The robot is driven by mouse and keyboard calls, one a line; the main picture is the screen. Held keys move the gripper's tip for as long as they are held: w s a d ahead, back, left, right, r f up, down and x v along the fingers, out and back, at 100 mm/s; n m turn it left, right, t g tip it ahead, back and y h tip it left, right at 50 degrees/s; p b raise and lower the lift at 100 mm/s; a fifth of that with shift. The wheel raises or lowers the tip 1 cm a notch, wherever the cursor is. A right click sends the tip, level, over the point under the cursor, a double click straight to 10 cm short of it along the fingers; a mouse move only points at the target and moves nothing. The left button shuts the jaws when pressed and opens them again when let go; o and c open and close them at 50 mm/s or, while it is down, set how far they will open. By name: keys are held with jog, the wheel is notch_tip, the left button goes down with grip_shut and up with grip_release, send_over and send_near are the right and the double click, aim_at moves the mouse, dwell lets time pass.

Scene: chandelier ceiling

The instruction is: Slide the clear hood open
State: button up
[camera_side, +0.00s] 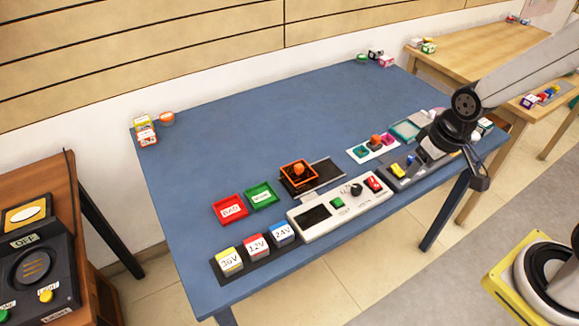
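An orange-edged box-shaped frame (298,173), which looks like the hood, sits at the left end of a dark base plate (327,172) behind the white control panel. An orange-brown object shows within or on it; I cannot tell which, and clear walls are hard to make out. The right part of the plate is bare. My gripper (462,165) is well to the right, above the table's right end and apart from the hood. Its dark parts overlap, so its opening cannot be judged.
The white panel (320,215) with buttons and a knob stands in front of the hood. Red (230,208) and green (261,196) trays lie left. Labelled blocks (256,245) stand at the front. A white plate with small pieces (372,148) lies right. The table's back is mostly clear.

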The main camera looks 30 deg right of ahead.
jog(key=w+a+f+g, duration=0.1)
jog(key=w+a, duration=0.1)
jog(key=w, duration=0.5)
jog(key=w+a, duration=0.3)
jog(key=w, duration=0.4)
jog(key=g, duration=0.1)
send_over(299, 165)
jog(key=f, duration=0.6)
jog(key=shift+s+d, duration=0.35)
jog(key=shift+s, duration=0.05)
jog(key=shift+w+a+f+g, duration=0.3)
jog(key=shift+w+a+f, duration=0.1)
jog(key=shift+a, duration=0.05)
jog(key=shift+f, duration=0.15)
jog(key=shift+f, duration=3.75)
grip_shut()
